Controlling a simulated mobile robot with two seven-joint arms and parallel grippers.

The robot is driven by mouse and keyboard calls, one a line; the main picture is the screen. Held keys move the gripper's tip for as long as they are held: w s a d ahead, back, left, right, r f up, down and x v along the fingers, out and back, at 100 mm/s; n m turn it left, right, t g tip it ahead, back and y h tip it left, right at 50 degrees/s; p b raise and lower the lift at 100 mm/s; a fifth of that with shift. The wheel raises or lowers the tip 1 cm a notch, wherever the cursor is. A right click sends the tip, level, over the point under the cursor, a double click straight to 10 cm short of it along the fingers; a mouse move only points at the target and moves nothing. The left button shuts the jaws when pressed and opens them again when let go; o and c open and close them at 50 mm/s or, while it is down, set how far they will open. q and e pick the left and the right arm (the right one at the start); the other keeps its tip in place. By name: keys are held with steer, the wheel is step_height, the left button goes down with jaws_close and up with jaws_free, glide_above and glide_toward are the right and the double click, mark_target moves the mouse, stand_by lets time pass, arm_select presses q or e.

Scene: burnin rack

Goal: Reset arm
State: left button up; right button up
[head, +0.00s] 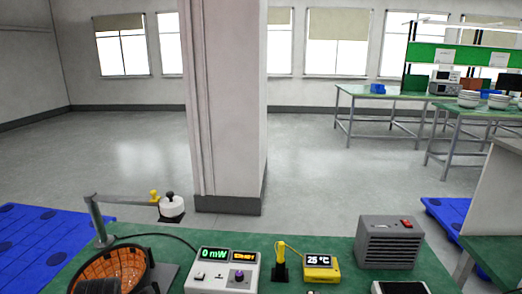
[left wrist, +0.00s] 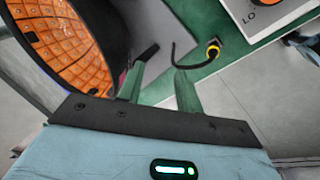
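A grey swing arm (head: 128,200) extends right from an upright post (head: 98,222) at the bench's back left in the head view. My right gripper is in neither view.
The green bench (head: 340,246) holds a white meter reading 0 mW (head: 222,270), a yellow 25 °C unit (head: 320,266), a yellow-topped stand (head: 280,264) and a grey vented box (head: 390,242). A pillar (head: 228,110) stands behind.

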arm_select(q)
steer(key=s+d+f+m+h, duration=0.1)
steer(key=s+d+f+m, duration=0.25)
steer(key=s+m, duration=0.55)
steer(key=s+d+f+m+g+h, duration=0.15)
steer(key=s+d+m, duration=0.25)
steer(key=s+m, duration=0.5)
steer(key=s+d+f+m+h, duration=0.1)
steer(key=s+d+f+m, duration=0.2)
steer(key=s+m, duration=0.6)
steer(key=w+d+f+n+t, duration=0.1)
steer(key=w+f+t, duration=0.1)
steer(key=f+t, duration=0.2)
steer(key=w+d+f+t+h, duration=0.1)
steer(key=w+f+t, duration=0.1)
steer(key=f, duration=0.4)
steer(key=shift+w+d+n+t, duration=0.25)
steer(key=shift+d+n+t, duration=0.15)
steer(key=shift+t, duration=0.45)
